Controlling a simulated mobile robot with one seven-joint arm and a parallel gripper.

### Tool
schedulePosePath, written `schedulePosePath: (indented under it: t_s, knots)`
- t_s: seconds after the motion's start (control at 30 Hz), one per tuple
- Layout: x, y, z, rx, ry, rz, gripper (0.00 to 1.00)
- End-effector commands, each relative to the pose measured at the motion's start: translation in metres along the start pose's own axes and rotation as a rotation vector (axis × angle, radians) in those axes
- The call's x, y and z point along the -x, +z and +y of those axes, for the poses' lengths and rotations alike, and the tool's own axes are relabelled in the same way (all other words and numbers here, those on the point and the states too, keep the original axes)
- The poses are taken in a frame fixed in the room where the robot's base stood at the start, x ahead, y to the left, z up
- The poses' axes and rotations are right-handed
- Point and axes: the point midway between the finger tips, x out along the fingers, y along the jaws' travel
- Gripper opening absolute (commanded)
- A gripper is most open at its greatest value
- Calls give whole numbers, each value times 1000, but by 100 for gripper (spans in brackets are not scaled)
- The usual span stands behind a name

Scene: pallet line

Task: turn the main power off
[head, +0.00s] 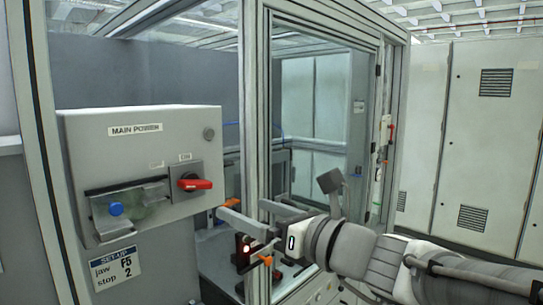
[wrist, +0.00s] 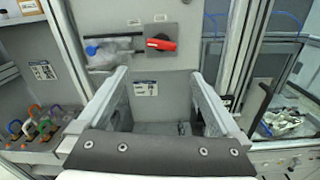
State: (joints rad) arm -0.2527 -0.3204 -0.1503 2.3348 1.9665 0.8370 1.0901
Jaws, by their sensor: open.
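The grey main power box (head: 95,150), labelled MAIN POWER, stands at the left in the head view. A red rotary handle (head: 194,184) sits on its dark switch plate (head: 178,172) and lies about level. A small label above the plate appears to read ON. In the wrist view the red handle (wrist: 163,45) is at the upper middle, ahead of the fingers. My gripper (head: 241,208) is open and empty, to the right of and a little below the handle, apart from it. Its two fingers also show in the wrist view (wrist: 158,74).
A blue knob (head: 116,209) under a clear cover is left of the handle. A SET-UP label (head: 117,268) is below. The glazed cell's post (head: 257,120) rises just behind my gripper. Several coloured padlock-like items (wrist: 38,125) are at the left in the wrist view.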

Motion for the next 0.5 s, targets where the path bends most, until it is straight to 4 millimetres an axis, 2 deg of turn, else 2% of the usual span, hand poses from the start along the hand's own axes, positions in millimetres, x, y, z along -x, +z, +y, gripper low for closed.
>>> schedulePosePath:
  t_s: [0.27, 0.5]
  knots:
    - [-8, -2, 4, -82, -1, 1, 100]
    - [-47, -2, 4, -80, 1, 4, 100]
